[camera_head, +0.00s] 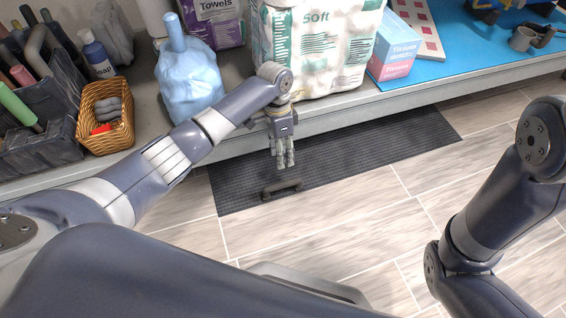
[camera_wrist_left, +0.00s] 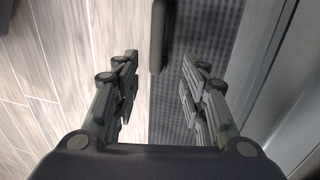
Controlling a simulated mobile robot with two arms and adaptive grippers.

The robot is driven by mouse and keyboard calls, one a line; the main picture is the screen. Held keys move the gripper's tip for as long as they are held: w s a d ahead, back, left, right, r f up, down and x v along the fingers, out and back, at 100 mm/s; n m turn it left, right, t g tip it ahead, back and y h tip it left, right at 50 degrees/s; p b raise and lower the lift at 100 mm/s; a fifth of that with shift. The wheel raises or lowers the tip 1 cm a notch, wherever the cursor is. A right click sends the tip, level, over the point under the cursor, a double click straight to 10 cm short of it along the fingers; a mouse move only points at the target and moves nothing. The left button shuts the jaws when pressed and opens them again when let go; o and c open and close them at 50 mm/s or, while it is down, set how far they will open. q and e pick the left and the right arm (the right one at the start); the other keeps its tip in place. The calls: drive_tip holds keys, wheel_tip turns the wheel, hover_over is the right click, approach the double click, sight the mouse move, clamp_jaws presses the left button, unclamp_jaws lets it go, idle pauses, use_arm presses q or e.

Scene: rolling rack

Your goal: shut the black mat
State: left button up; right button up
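The black mat (camera_head: 390,147) is a long dark ribbed panel low along the front of the rack, with a dark bar handle (camera_head: 282,189) at its near edge. In the left wrist view the mat (camera_wrist_left: 205,40) runs up the middle and the handle (camera_wrist_left: 158,38) shows at the top. My left gripper (camera_head: 285,162) hangs over the mat, just behind the handle in the head view. Its fingers (camera_wrist_left: 158,92) are apart with nothing between them, and the handle lies ahead of the fingertips. My right arm shows at the right, but its gripper is out of view.
The rack shelf (camera_head: 330,112) above the mat holds a wicker basket (camera_head: 105,115), a blue bag (camera_head: 187,80), a paper pack (camera_head: 320,45) and a tissue box (camera_head: 395,45). The wood-look floor (camera_head: 330,225) in front is clear.

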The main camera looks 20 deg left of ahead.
use_arm(q)
drive_tip(key=shift+w+r, duration=0.1)
drive_tip(key=shift+r, duration=0.3)
